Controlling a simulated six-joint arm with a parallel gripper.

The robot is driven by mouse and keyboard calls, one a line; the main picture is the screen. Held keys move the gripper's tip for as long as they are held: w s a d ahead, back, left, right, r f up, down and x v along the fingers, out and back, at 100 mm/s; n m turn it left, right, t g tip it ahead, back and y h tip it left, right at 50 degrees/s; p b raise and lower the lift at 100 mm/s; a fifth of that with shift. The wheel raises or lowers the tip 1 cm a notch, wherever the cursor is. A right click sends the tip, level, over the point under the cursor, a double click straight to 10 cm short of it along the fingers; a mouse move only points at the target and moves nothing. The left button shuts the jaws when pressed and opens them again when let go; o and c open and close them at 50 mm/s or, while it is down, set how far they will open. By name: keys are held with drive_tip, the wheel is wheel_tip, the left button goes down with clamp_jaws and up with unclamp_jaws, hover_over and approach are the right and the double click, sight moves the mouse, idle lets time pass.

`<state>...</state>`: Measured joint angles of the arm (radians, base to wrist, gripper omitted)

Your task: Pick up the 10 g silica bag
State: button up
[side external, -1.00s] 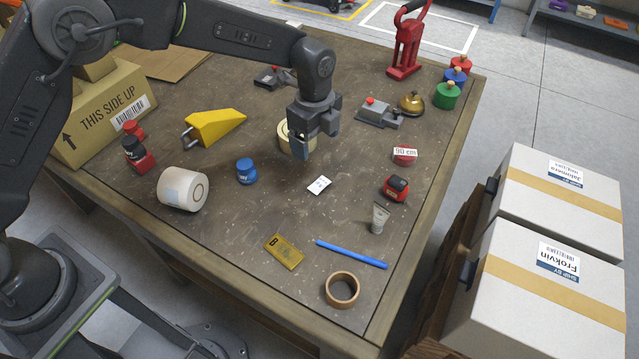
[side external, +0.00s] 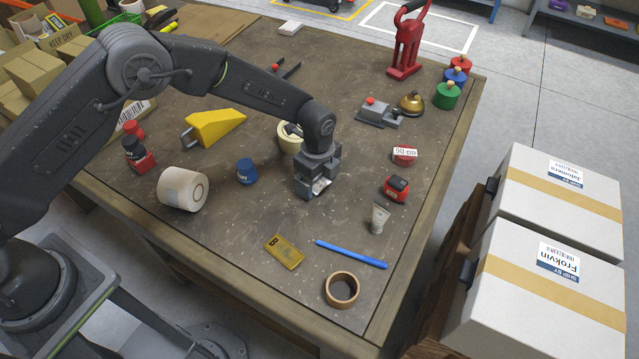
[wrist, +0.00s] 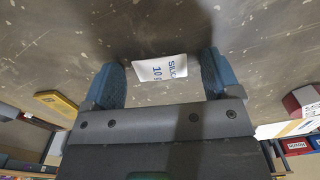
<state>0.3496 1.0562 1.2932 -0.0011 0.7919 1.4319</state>
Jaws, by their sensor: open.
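The 10 g silica bag (wrist: 160,68) is a small white packet with blue print. In the wrist view it lies on the table between my two open fingertips, a little beyond them. In the side external view my gripper (side external: 312,190) is low over the silica bag (side external: 321,185), which is mostly hidden behind it. My gripper also shows in the wrist view (wrist: 165,80), open, with its fingers on either side of the bag. I cannot tell whether either finger touches it.
A blue-lidded jar (side external: 246,172) and a white roll (side external: 182,189) stand to the left. A yellow plate (side external: 284,252), a blue stick (side external: 351,254) and a brown tape ring (side external: 341,290) lie in front. A tube (side external: 378,218) and a red tape measure (side external: 396,188) are to the right.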

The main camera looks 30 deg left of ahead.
drive_tip(key=c, duration=1)
